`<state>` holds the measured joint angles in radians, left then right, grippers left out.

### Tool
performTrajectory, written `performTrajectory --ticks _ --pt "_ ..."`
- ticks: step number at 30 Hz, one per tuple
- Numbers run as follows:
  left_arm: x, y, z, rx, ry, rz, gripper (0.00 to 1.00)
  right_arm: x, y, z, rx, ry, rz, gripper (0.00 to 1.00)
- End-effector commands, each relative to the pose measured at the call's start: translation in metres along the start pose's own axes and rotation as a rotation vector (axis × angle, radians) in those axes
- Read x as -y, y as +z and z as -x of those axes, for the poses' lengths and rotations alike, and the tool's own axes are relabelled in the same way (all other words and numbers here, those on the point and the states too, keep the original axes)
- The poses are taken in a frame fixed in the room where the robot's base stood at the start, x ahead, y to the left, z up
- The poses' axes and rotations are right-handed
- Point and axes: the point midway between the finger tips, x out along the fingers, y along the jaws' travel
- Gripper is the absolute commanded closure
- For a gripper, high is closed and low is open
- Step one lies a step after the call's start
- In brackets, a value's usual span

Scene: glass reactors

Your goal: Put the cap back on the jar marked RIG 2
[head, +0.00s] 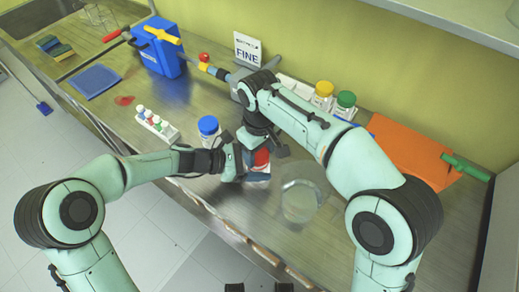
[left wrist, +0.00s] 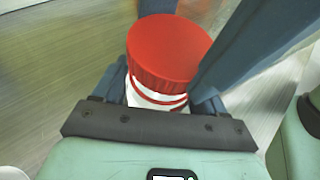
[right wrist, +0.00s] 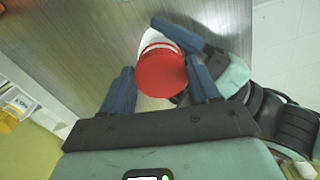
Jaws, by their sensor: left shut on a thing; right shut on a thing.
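A white jar (head: 258,178) with a red cap (head: 262,158) stands near the middle of the bench. My left gripper (head: 245,167) is shut around the jar's body from the left; the jar also shows in the left wrist view (left wrist: 145,97). My right gripper (head: 266,143) reaches down from above and is shut on the red cap, which shows between its fingers in the right wrist view (right wrist: 161,72). The cap sits at the jar's mouth, with a thin red ring below it. I cannot tell whether it is threaded on. No RIG 2 marking is legible.
A blue-capped jar (head: 208,126) stands close to my left gripper. Yellow-capped (head: 323,90) and green-capped (head: 346,100) jars stand behind my right arm. A clear glass vessel (head: 299,203) is just right of the held jar. A vial rack (head: 156,126) and an orange panel (head: 410,155) lie farther out.

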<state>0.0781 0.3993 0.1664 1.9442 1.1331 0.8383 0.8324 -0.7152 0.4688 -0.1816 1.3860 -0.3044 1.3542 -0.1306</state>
Motion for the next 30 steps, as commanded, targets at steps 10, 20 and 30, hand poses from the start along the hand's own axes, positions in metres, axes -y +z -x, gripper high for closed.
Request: performTrajectory --ticks 10,20,30 --pt "0.0000 0.0003 0.0000 0.001 0.000 0.000 0.83 0.0002 0.0002 -0.0075 0.002 0.000 0.000 0.67" --pt "0.0000 0.0003 0.0000 0.000 0.000 0.000 1.00 0.0009 -0.0002 -0.0101 0.000 0.000 -0.092 0.67" --pt "0.0000 0.0000 0.0000 0.000 0.000 0.000 1.00 0.0031 -0.0011 -0.0101 0.000 0.000 -0.546 0.67"
